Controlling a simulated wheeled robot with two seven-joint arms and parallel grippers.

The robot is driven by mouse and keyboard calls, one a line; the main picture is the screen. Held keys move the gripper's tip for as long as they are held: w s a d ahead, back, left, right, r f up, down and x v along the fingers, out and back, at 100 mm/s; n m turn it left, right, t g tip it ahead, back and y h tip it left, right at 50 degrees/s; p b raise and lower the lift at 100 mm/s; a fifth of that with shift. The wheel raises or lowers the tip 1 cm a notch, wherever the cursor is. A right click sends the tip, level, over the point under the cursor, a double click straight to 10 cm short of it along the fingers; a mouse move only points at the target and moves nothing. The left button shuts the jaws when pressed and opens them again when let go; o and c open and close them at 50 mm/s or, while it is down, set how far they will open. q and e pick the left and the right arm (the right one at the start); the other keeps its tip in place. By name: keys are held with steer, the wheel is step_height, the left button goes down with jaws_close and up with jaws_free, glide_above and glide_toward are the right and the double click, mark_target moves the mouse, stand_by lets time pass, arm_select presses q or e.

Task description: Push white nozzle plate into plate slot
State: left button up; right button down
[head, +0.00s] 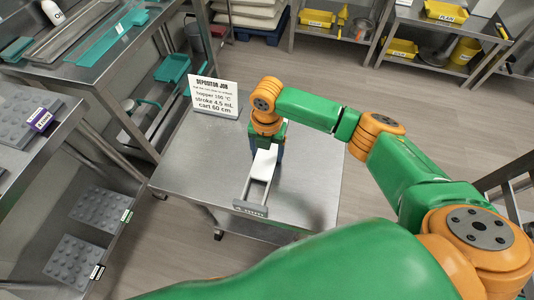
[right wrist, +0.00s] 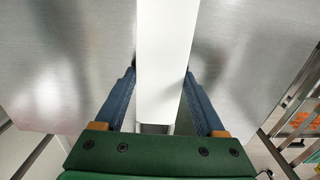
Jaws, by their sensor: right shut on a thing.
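The white nozzle plate (head: 264,162) is a long white piece above the steel table, at the near side of my right gripper (head: 267,146). In the right wrist view the white plate (right wrist: 167,60) runs up the middle between the two blue fingers of my right gripper (right wrist: 160,82), which is shut on it. A narrow metal frame with two rails and a grey lettered front bar (head: 250,208) extends from the plate toward the table's near edge. I cannot tell whether this frame is the plate slot. My left gripper is not in view.
The steel table (head: 310,185) is mostly clear around the frame. A sign headed "DEPOSITOR JOB" (head: 213,96) stands at its back left. Racks with grey moulds (head: 102,204) stand at left; shelves with yellow bins (head: 402,48) stand at the back.

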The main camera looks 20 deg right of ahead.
mark_target(268, 156)
steer(key=shift+r, duration=0.1)
steer(key=shift+w+r, duration=0.1)
steer(key=shift+r, duration=0.15)
steer(key=r, duration=0.3)
steer(key=shift+s+r+b, duration=0.2)
steer(key=shift+s+b, duration=0.1)
steer(key=shift+s, duration=0.05)
steer(key=s+d+r, duration=0.2)
steer(key=s+r, duration=0.7)
steer(key=s, duration=0.4)
steer(key=shift+s+d+p, duration=0.15)
steer(key=shift+d+p, duration=0.1)
steer(key=shift+p, duration=0.1)
steer(key=c, duration=0.6)
jaws_free()
jaws_close()
